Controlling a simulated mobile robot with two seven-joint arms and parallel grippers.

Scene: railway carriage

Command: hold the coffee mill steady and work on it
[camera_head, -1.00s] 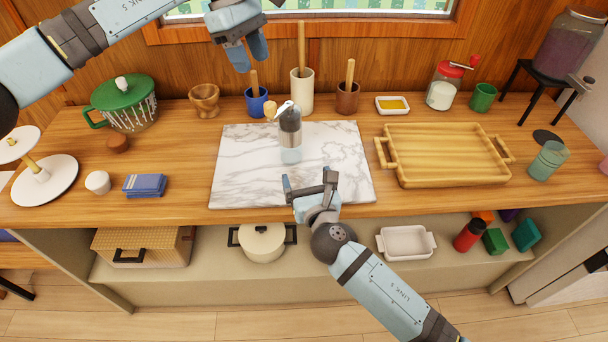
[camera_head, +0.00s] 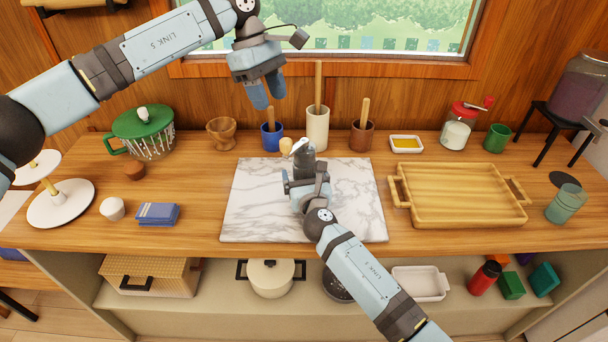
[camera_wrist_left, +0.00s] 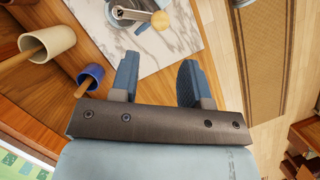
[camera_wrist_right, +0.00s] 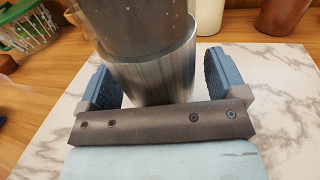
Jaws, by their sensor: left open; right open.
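The coffee mill (camera_head: 304,158) is a grey cylinder with a dark upper part and a crank with a pale wooden knob (camera_head: 286,146). It stands upright on the marble slab (camera_head: 250,205), its lower part hidden behind my right gripper (camera_head: 306,183). In the right wrist view the mill's metal body (camera_wrist_right: 160,75) stands between the two fingers, which are open around it. My left gripper (camera_head: 266,95) is open and empty, high above the back of the counter, left of the mill. The left wrist view shows the mill's crank knob (camera_wrist_left: 160,20) beyond the open fingers (camera_wrist_left: 158,80).
Behind the slab stand a blue cup (camera_head: 271,138), a cream jar (camera_head: 317,128) and a brown cup (camera_head: 363,137), each with a wooden handle upright. A wooden tray (camera_head: 460,195) lies to the right. A green-lidded pot (camera_head: 145,130) stands at the left. The slab's front and sides are clear.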

